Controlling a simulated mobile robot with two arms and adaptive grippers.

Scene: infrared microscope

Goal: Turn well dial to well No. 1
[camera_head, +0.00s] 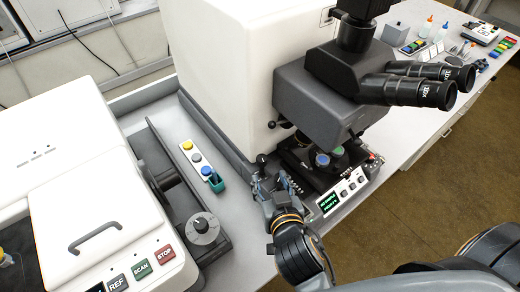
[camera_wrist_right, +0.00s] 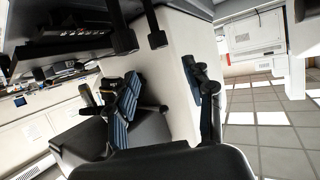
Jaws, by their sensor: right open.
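A round silver dial (camera_head: 202,228) with a dark pointer knob sits on the dark grey front end of the left instrument. The marks around it are too small to read, so I cannot tell which well it points at. My right gripper (camera_head: 270,186) is open, to the right of the dial and apart from it, beside the microscope's control panel. In the right wrist view its two fingers (camera_wrist_right: 165,105) stand apart with nothing between them. My left gripper is not in view.
The microscope (camera_head: 310,95) stands just beyond my right gripper, with a lit control panel (camera_head: 335,196) close by. SCAN (camera_head: 141,270) and STOP (camera_head: 165,254) buttons lie left of the dial. A strip of coloured caps (camera_head: 195,158) lies between the instruments.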

